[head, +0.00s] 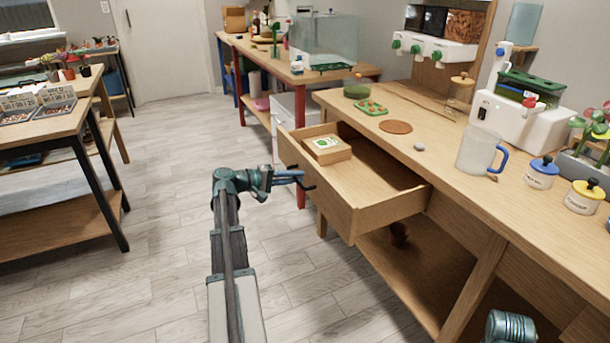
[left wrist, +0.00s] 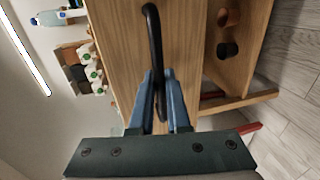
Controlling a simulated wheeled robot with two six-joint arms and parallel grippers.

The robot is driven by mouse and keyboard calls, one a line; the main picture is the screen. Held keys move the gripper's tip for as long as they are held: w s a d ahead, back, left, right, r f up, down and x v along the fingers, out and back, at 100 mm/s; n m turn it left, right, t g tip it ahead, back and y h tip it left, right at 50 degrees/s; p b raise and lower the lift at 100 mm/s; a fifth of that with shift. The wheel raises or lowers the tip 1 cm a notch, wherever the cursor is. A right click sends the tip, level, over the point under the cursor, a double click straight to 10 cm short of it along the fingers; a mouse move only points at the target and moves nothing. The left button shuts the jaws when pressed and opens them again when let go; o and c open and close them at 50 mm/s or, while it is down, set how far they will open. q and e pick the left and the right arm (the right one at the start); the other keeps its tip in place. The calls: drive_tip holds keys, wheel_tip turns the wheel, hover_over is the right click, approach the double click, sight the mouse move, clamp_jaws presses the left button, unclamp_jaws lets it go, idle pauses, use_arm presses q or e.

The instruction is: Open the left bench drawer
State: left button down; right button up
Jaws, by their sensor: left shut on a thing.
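The left bench drawer (head: 355,187) is pulled well out from under the wooden bench top. A small box with a green-marked label (head: 327,149) lies inside it. My left gripper (head: 300,178) is at the drawer's front. In the left wrist view its blue fingers (left wrist: 160,105) are shut on the black bar handle (left wrist: 155,50) of the drawer front (left wrist: 125,45). In the head view the handle is mostly hidden by the fingers. A dark teal part of my right arm shows at the bottom right of the head view; its gripper is out of frame.
The bench top (head: 440,140) holds a clear jug (head: 478,150), a blue-lidded jar (head: 541,172), a yellow-lidded jar (head: 585,196) and a cork mat (head: 395,127). A pot (head: 399,233) stands below the drawer. The floor (head: 150,240) to the left is clear.

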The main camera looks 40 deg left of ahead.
use_arm(q)
drive_tip(key=shift+s+a, duration=0.1)
drive_tip(key=shift+s, duration=0.2)
drive_tip(key=c, duration=1.2)
unclamp_jaws()
drive_tip(key=p+v, duration=0.2)
drive_tip(key=v, duration=1.1)
drive_tip(key=shift+s+a+p, duration=0.25)
drive_tip(key=shift+s+p, duration=0.1)
drive_tip(key=shift+p, duration=0.05)
drive_tip(key=shift+f, duration=0.1)
